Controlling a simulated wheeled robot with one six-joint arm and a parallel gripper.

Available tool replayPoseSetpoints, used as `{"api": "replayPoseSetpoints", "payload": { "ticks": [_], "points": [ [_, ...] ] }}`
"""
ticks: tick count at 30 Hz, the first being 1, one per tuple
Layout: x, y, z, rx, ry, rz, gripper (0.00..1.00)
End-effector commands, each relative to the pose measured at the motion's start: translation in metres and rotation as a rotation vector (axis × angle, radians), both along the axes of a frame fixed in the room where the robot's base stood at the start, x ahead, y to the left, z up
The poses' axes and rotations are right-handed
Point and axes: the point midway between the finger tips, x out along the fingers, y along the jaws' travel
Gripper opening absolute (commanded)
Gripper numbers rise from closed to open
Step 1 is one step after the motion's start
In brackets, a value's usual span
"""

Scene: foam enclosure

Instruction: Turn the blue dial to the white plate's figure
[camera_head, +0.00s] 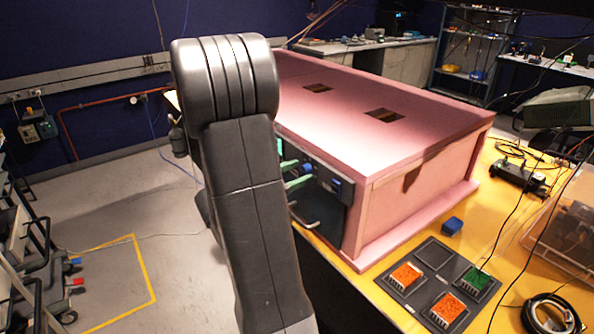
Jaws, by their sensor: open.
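My arm fills the middle of the head view and hides much of the panel (327,205) on the left face of the pink foam enclosure (425,190). Two green finger-like pieces, which look like my gripper (290,165), show just right of the arm, apart from each other. A small blue part (307,168), possibly the blue dial, shows by the panel near them; I cannot tell whether they touch it. Another dark blue part (336,186) sits farther right on the panel. I cannot make out the white plate or its figure, nor the dial's setting.
A yellow table (480,238) carries the enclosure. A dark tray (408,292) with orange and green blocks and an empty square lies at its front, a blue block (452,226) beside it. Cables and a clear bin (570,235) are at right. Open floor lies left.

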Motion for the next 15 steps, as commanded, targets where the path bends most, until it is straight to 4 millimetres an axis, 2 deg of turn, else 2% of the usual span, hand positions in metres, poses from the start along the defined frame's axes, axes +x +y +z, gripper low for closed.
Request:
{"api": "replayPoseSetpoints", "payload": {
  "ticks": [11, 15],
  "points": [
    [0.0031, -0.004, -0.0004, 0.001, 0.001, 0.0, 0.47],
    [0.003, -0.0039, -0.0003, 0.001, 0.001, 0.0, 0.23]
  ]
}}
